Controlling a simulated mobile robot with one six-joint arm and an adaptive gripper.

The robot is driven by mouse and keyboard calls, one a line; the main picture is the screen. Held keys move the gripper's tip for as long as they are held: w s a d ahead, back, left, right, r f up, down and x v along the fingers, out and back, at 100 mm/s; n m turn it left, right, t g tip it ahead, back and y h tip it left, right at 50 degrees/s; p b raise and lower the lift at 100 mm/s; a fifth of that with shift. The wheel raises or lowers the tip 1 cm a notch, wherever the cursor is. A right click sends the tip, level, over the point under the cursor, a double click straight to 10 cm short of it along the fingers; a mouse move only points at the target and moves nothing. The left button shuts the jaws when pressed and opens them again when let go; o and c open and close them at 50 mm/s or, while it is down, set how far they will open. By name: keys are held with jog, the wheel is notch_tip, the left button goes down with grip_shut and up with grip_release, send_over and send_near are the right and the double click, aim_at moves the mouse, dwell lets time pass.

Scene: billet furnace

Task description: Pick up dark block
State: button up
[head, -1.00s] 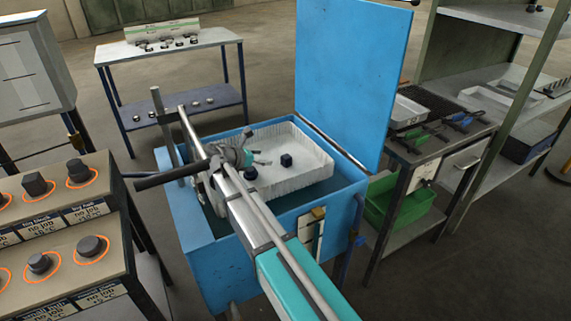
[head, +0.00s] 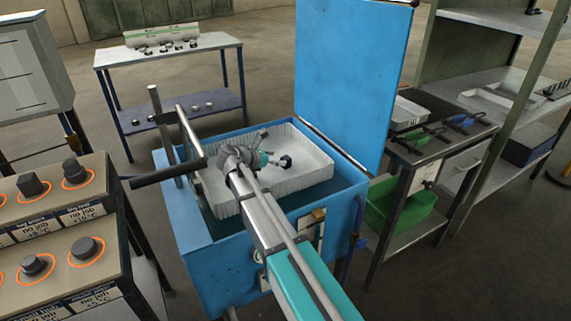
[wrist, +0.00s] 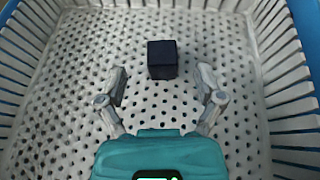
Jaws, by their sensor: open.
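The dark block (wrist: 162,59) is a small near-black cube inside a white perforated basket (wrist: 60,100), in the wrist view just beyond and between my fingertips. In the head view the dark block (head: 286,161) shows close to the gripper's end, partly hidden by it. My gripper (wrist: 161,88) is open, with one finger on each side and nothing between the tips. In the head view my gripper (head: 275,160) is over the basket (head: 310,178). I cannot tell how high it is above the basket floor.
The basket sits in a blue open-topped tank (head: 240,262) with its blue lid (head: 350,80) raised behind. Basket walls surround the gripper. A knob panel (head: 60,220) stands left, a tool cart (head: 440,150) right, and a small table (head: 170,60) behind.

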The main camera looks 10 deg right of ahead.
aim_at(285, 158)
jog(key=shift+b+x, duration=0.65)
jog(key=shift+x, duration=1.45)
jog(key=shift+s, duration=0.1)
grip_shut()
